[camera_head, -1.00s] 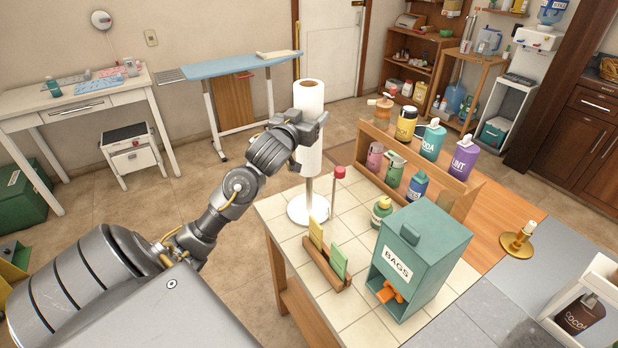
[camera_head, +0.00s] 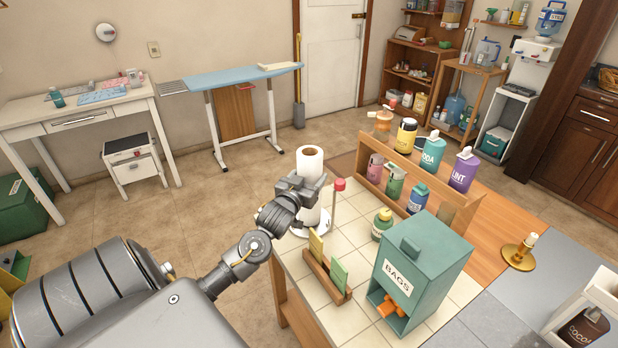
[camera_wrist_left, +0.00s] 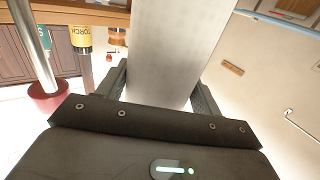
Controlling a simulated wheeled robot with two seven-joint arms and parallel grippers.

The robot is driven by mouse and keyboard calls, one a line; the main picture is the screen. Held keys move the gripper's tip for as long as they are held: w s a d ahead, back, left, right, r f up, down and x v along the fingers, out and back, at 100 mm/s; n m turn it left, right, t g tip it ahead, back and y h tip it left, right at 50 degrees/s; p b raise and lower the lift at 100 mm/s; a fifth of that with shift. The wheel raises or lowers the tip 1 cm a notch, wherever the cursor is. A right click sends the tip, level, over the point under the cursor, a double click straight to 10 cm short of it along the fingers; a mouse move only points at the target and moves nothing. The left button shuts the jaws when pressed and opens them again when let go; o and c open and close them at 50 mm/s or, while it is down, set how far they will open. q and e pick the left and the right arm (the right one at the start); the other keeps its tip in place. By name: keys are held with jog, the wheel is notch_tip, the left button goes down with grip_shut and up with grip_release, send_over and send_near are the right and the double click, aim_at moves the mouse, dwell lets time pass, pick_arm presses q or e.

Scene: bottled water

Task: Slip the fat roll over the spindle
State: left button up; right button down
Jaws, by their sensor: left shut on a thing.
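In the left wrist view the roll (camera_wrist_left: 172,50) fills the space between the two fingers (camera_wrist_left: 160,95). My right gripper is not in view.
A sponge holder (camera_head: 326,275), the green BAGS box (camera_head: 424,270) and a small green bottle (camera_head: 382,224) share the tiled top (camera_head: 352,236). A wooden rack (camera_head: 458,204) with several bottles stands behind. A brass candle-like holder (camera_head: 519,255) is at right.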

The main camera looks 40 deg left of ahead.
pick_arm(q)
jog(key=shift+f, duration=0.2)
jog(key=o, duration=1.1)
jog(key=shift+f, duration=0.1)
jog(key=shift+c, duration=0.2)
jog(key=shift+s, duration=0.1)
jog(key=b+v, duration=0.2)
jog(key=v, duration=1)
